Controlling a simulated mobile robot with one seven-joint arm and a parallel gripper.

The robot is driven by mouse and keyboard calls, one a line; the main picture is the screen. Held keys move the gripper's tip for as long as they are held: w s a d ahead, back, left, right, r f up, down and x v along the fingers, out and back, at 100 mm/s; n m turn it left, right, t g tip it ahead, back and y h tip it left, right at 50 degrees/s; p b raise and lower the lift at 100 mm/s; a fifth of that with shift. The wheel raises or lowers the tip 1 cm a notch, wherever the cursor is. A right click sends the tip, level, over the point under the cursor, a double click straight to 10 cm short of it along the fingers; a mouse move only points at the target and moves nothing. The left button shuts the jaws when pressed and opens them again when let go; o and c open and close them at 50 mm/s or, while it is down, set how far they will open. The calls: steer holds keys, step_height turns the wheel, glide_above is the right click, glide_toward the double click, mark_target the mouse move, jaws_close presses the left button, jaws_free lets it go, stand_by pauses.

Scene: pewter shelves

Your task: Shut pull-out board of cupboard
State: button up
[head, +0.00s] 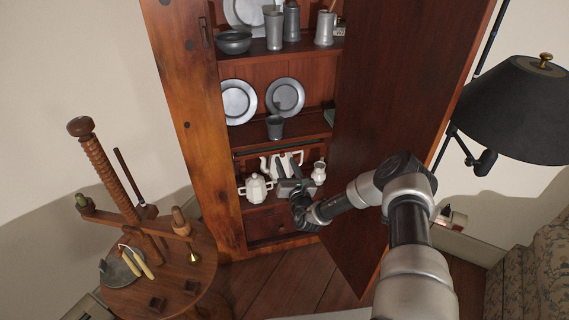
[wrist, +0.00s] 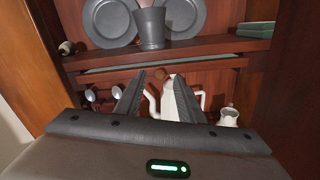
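The cupboard (head: 193,110) is tall reddish wood. A thin wooden board edge with a small round knob (wrist: 160,73) runs below the plate shelf in the wrist view; I take it as the pull-out board (wrist: 215,68). It also shows as a strip in the head view (head: 300,143). How far it stands out is hard to tell. My gripper (wrist: 157,77) points into the cupboard, its two dark fingers apart and empty, with the knob between their tips in the picture. In the head view my gripper (head: 287,168) is in front of the white teapot; contact with the board cannot be told.
A white teapot (head: 266,166), lidded pot (head: 255,189) and small jug (head: 319,173) stand in the lower niche close to my gripper. Pewter plates (head: 285,97) and a cup (head: 275,127) stand above. The open door (head: 395,90) is at right, a round candle table (head: 170,270) at left.

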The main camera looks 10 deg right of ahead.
steer(key=shift+w+a, duration=0.2)
steer(key=shift+w, duration=1)
jaws_close()
